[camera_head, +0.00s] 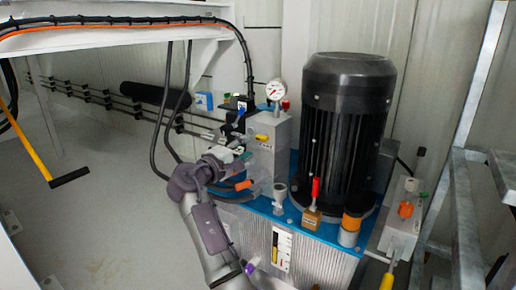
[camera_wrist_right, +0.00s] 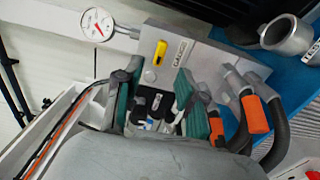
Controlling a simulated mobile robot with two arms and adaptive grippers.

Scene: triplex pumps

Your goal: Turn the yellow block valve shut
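The yellow block valve is a small yellow handle (camera_head: 262,137) on the upper part of a grey metal block, below a pressure gauge. In the right wrist view the yellow handle (camera_wrist_right: 160,51) shows whole, just beyond the fingertips. My right gripper (camera_head: 232,154) is left of the block and close to it in the head view. In the right wrist view its two teal-padded fingers (camera_wrist_right: 157,88) stand apart with the grey block face and dark fittings behind them. No finger visibly touches the yellow handle. My left gripper is not in view.
The pressure gauge (camera_head: 276,90) stands on top of the grey block (camera_head: 272,165). A large black motor (camera_head: 345,130) is to the right. A red-handled valve (camera_head: 315,188) and black hoses with orange collars (camera_wrist_right: 255,114) are nearby.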

